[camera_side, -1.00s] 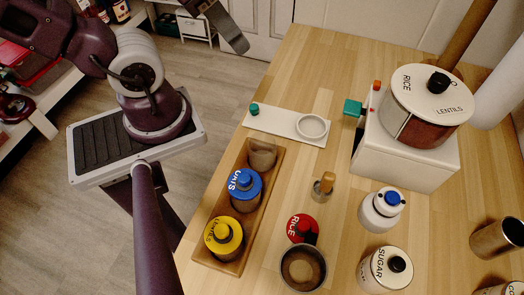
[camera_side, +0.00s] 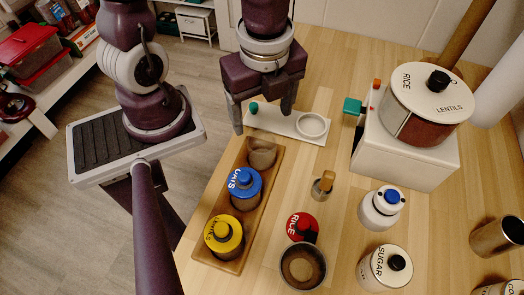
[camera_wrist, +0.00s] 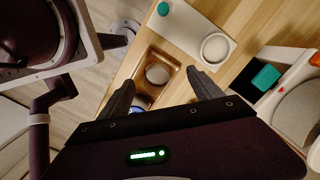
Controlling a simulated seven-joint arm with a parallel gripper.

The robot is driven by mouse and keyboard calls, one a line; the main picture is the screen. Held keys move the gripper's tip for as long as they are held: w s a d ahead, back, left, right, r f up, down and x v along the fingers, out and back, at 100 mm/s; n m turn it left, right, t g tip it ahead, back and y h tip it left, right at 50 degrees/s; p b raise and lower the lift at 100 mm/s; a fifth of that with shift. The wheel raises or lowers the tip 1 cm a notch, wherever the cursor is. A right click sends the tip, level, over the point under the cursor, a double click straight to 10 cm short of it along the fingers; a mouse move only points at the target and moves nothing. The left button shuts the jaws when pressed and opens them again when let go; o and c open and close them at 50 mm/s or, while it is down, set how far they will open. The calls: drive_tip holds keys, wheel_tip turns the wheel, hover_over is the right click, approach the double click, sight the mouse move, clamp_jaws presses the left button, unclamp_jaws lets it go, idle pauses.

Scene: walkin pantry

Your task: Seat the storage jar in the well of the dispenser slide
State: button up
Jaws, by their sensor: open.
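The slide is a white plate (camera_side: 286,124) with a green knob (camera_side: 253,107) at its left end and a round raised well (camera_side: 312,126), empty, at its right end; the well (camera_wrist: 214,49) also shows in the wrist view. Which jar is the storage jar, I cannot tell. A blue-lidded jar (camera_side: 244,184) and a yellow-lidded jar (camera_side: 224,235) stand in a wooden tray (camera_side: 238,262). A red-lidded jar (camera_side: 301,227) stands right of it. My gripper (camera_side: 262,121) is open and empty, pointing down above the tray's far end and the slide's left part.
A white dispenser base (camera_side: 405,158) carries a drum (camera_side: 427,105) marked RICE and LENTILS at the right. A small brush-like item (camera_side: 323,186), a metal bowl (camera_side: 303,267), a blue-knobbed white jar (camera_side: 381,210) and a sugar jar (camera_side: 386,268) stand on the counter.

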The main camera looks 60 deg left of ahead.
sight(262, 145)
drive_tip(key=shift+m+h, duration=0.6)
drive_tip(key=shift+m, duration=0.3)
drive_tip(key=f, duration=0.2)
drive_tip(key=d+f, duration=0.1)
drive_tip(key=f, duration=0.4)
drive_tip(key=shift+s+d+f, duration=0.1)
drive_tip(key=shift+s+d, duration=0.2)
drive_tip(key=shift+s, duration=0.1)
drive_tip(key=c, duration=1.6)
